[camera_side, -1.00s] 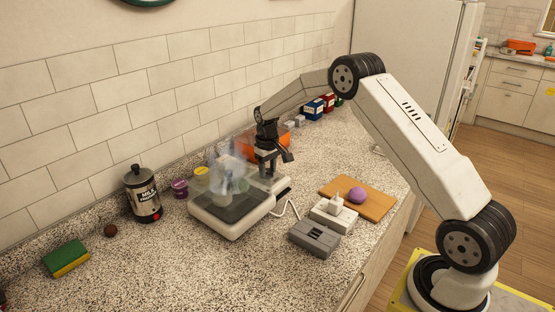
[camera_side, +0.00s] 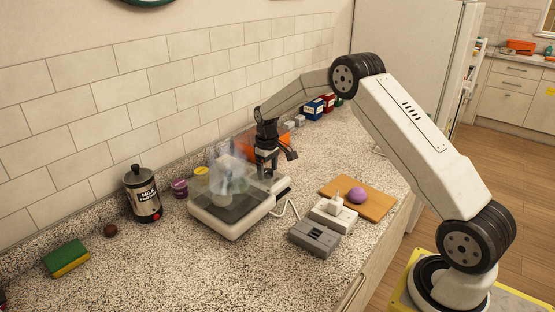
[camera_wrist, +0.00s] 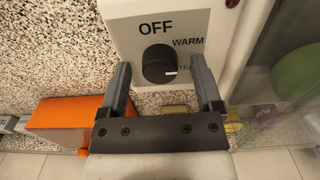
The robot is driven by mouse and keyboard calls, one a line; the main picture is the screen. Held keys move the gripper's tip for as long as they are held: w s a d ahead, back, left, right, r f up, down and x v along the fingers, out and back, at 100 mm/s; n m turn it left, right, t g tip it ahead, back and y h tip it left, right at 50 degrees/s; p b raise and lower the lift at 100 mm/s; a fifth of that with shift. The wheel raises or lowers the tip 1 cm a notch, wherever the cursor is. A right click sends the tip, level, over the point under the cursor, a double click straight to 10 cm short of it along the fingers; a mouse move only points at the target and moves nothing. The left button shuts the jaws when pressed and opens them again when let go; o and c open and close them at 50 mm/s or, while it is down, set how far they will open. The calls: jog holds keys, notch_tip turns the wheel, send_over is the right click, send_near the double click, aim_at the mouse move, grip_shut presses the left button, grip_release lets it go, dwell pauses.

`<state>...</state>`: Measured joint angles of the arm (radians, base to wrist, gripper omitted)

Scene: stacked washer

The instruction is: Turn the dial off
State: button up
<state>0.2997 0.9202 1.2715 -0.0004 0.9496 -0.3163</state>
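The black dial (camera_wrist: 158,62) sits on a white panel (camera_wrist: 122,30) in the wrist view, with OFF printed above it and WARM at upper right. Its pale mark points right and slightly down, toward partly hidden lettering. My gripper (camera_wrist: 160,62) is open, with one finger to each side of the dial and a gap on both sides. In the side view, the white appliance (camera_side: 228,224) has a dark top with a clear, steaming vessel (camera_side: 224,182) on it. My gripper (camera_side: 268,170) points down at its far right end and hides the dial there.
An orange object (camera_wrist: 70,118) lies left of my gripper in the wrist view. A grey box (camera_side: 314,238), a white socket block (camera_side: 333,215) and a wooden board (camera_side: 372,203) with a purple ball (camera_side: 357,195) lie right of the appliance.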

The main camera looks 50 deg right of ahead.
aim_at(267, 171)
jog(key=shift+r, duration=0.15)
jog(key=shift+r, duration=3.75)
jog(key=shift+a, duration=0.15)
jog(key=s+a+f+t, duration=0.1)
jog(key=s+a, duration=0.7)
jog(key=s, duration=0.5)
jog(key=s+a+f+t, duration=0.1)
jog(key=s+a, duration=0.7)
jog(key=s, duration=0.5)
jog(key=shift+a+t, duration=0.2)
jog(key=shift+t, duration=0.1)
